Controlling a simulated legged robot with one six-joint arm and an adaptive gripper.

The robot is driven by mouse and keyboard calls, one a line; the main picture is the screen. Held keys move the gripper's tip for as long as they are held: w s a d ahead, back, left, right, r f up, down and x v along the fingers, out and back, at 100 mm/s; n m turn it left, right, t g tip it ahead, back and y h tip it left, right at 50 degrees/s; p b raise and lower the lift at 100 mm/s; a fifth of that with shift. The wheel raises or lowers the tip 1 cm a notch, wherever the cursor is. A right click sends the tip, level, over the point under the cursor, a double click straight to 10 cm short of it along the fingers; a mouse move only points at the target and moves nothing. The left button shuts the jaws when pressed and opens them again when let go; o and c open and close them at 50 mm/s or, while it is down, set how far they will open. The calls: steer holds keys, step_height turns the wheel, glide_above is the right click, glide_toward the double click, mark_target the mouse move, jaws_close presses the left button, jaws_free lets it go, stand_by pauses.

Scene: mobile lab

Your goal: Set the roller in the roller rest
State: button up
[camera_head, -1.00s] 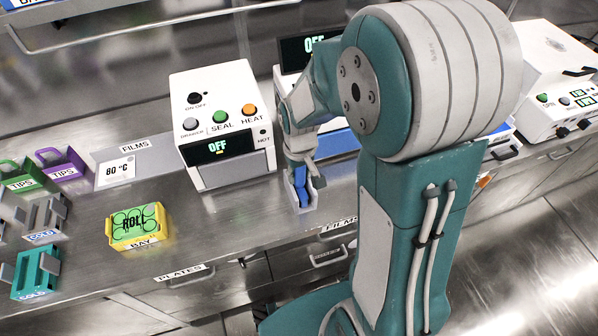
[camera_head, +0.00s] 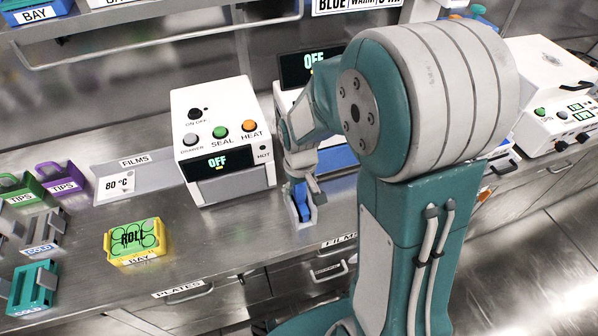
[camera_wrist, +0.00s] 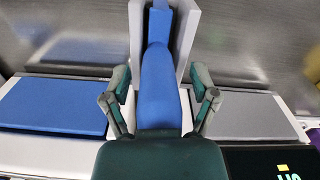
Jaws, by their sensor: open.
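The blue roller (camera_head: 301,207) sits between the walls of the light grey roller rest (camera_head: 315,222) on the steel bench, in front of the white devices. In the wrist view the roller's blue handle (camera_wrist: 159,90) points toward me, and its far end lies between the walls of the grey rest (camera_wrist: 137,35). My gripper (camera_head: 302,186) is just above the roller. In the wrist view its two fingers (camera_wrist: 162,98) are open, one on each side of the handle, with gaps between. The roller's lower end is hidden.
The white sealer (camera_head: 220,125) stands just left and behind the rest. A yellow-green roll bay (camera_head: 137,243) and a teal rack (camera_head: 32,288) are further left. The bench's front edge, with drawers below, is close. Bare bench lies left of the rest.

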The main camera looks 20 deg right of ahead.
step_height(320, 180, up, 12)
steer(key=shift+w+f, duration=0.1)
steer(key=shift+f, duration=0.15)
steer(key=shift+r, duration=0.6)
steer(key=s+r+m+t, duration=0.1)
steer(key=s+r+t, duration=0.1)
steer(key=s, duration=0.5)
steer(key=s+r+t, duration=0.3)
steer(key=s+r, duration=0.2)
steer(key=s, duration=0.2)
steer(key=shift+r+m+t, duration=0.25)
steer(key=shift+m+t, duration=0.05)
steer(key=shift+m, duration=0.1)
